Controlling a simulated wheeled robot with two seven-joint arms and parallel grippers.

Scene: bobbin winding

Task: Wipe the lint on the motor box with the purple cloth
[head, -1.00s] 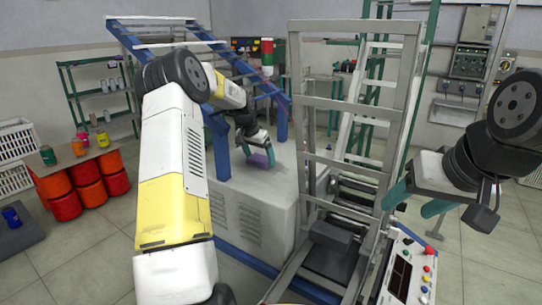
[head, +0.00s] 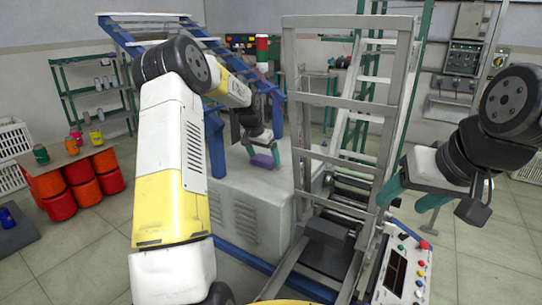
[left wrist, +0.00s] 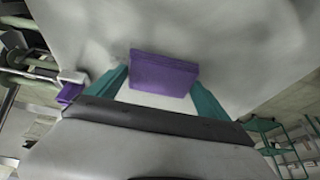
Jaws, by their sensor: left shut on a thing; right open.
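The purple cloth (head: 264,161) is a folded pad held at my left gripper (head: 258,148), over the top of the pale grey motor box (head: 225,187). In the left wrist view the cloth (left wrist: 163,75) sits between the teal fingers of my left gripper (left wrist: 160,95), with the grey box surface (left wrist: 230,40) behind it. I cannot tell whether the cloth touches the box. The surface looks mottled in the wrist view, but I cannot make out separate lint. My right gripper (head: 409,197) is open and empty at the right, away from the box.
A grey metal frame (head: 289,120) stands right beside the motor box. A control panel (head: 405,270) with coloured buttons is at the lower right. Blue stairs (head: 130,45) rise behind the box. Orange drums (head: 80,178) stand at the far left.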

